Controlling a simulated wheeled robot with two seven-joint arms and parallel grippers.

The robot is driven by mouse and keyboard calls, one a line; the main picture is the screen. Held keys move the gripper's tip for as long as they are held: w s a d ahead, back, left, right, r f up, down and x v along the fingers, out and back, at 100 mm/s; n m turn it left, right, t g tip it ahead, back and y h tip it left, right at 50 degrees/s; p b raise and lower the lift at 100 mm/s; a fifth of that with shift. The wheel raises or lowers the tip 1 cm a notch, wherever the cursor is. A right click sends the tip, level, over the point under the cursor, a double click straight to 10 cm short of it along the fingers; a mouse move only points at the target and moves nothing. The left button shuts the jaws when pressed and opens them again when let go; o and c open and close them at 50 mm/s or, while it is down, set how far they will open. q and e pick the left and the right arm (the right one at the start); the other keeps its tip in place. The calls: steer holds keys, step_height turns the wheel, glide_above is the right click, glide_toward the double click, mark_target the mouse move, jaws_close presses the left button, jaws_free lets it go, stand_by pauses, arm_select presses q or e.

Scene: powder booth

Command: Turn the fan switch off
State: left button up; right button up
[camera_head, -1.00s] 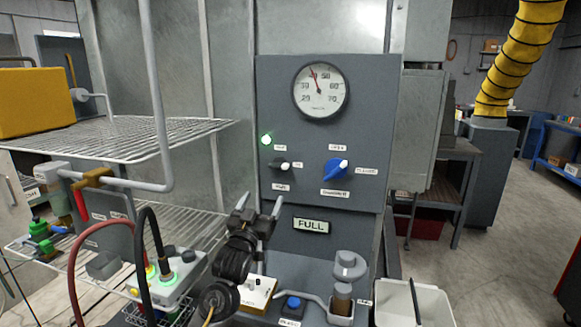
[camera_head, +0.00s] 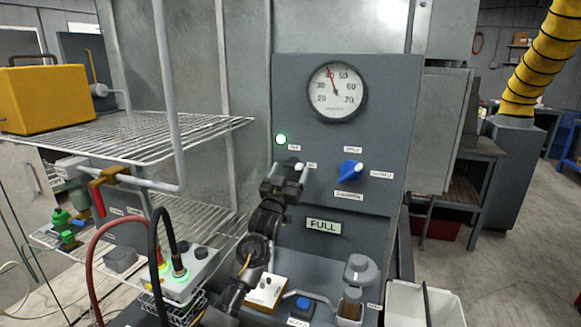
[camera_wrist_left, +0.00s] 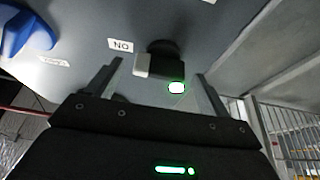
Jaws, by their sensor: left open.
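The fan switch (camera_head: 293,162) is a small black knob on the grey control panel (camera_head: 390,105), below a lit green lamp (camera_head: 281,139). In the head view my left gripper partly hides it. In the left wrist view the knob (camera_wrist_left: 160,57) shows upside down, its pale tip turned toward the ON label (camera_wrist_left: 121,45). My left gripper (camera_head: 285,180) is open just in front of and below the switch. In the wrist view the knob is between and beyond the open fingers (camera_wrist_left: 160,85), apart from them. My right gripper is not in view.
A blue selector knob (camera_head: 350,170) is right of the switch, also at upper left in the wrist view (camera_wrist_left: 25,30). A round gauge (camera_head: 337,93) is above. A wire rack (camera_head: 130,138) is at left. A FULL sign (camera_head: 323,227) and a ledge with small devices are below.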

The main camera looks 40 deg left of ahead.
arm_select(q)
steer(key=shift+w+a+r, duration=0.2)
steer(key=shift+w+r, duration=0.05)
steer(key=shift+w, duration=0.35)
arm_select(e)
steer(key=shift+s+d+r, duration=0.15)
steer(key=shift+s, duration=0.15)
arm_select(q)
steer(key=c, duration=1)
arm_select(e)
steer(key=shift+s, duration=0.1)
